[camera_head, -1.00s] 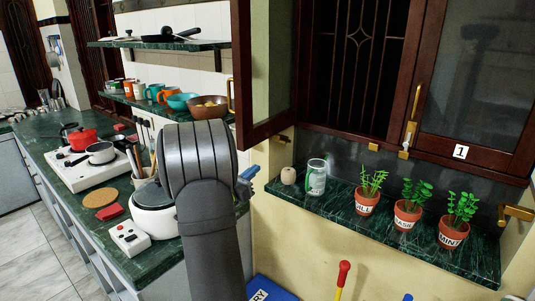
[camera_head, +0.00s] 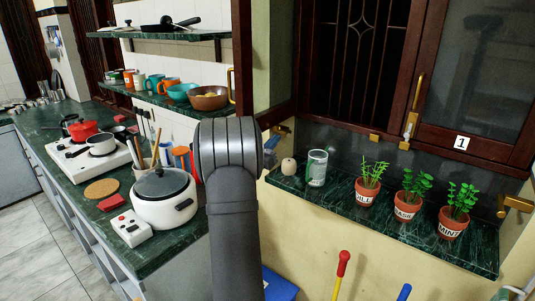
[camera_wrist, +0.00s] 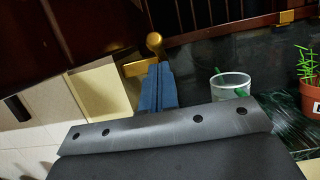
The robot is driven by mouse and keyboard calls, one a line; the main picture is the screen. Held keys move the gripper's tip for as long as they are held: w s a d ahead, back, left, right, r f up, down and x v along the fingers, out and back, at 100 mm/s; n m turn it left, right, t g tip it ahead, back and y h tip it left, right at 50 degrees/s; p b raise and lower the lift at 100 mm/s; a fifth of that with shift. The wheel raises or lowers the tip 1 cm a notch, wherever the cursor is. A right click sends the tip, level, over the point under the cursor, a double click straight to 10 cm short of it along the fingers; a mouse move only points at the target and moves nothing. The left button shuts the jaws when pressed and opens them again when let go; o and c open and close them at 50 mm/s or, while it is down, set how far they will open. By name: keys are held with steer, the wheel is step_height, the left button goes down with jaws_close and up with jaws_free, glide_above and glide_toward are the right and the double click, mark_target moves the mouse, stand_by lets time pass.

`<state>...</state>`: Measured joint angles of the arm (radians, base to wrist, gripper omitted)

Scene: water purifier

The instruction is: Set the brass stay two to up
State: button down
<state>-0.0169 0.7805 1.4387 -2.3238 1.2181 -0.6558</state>
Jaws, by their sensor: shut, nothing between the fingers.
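Several brass stays show along the window. One brass stay (camera_head: 281,130) is at the left, by the wall below the open shutter; it also shows in the wrist view as a brass bar with a round knob (camera_wrist: 154,42). No number is readable on it. My gripper (camera_wrist: 160,68) has blue fingers pressed together, empty, with tips just below and in front of this stay; whether they touch it I cannot tell. In the head view my gripper (camera_head: 270,148) is mostly behind my arm. Another brass stay (camera_head: 409,128) is at the middle, near a shutter labelled 1 (camera_head: 461,143).
A green marble ledge (camera_head: 330,200) below the window holds a glass mug (camera_head: 316,168), a small round beige object (camera_head: 288,166) and potted herbs labelled DILL (camera_head: 367,192), BASIL (camera_head: 407,208) and MINT (camera_head: 453,224). Another brass fitting (camera_head: 515,205) is at the right wall.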

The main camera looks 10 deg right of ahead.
steer(key=shift+w+d+r, duration=0.2)
steer(key=shift+r, duration=0.35)
steer(key=shift+r+g+y, duration=0.5)
steer(key=shift+r, duration=0.05)
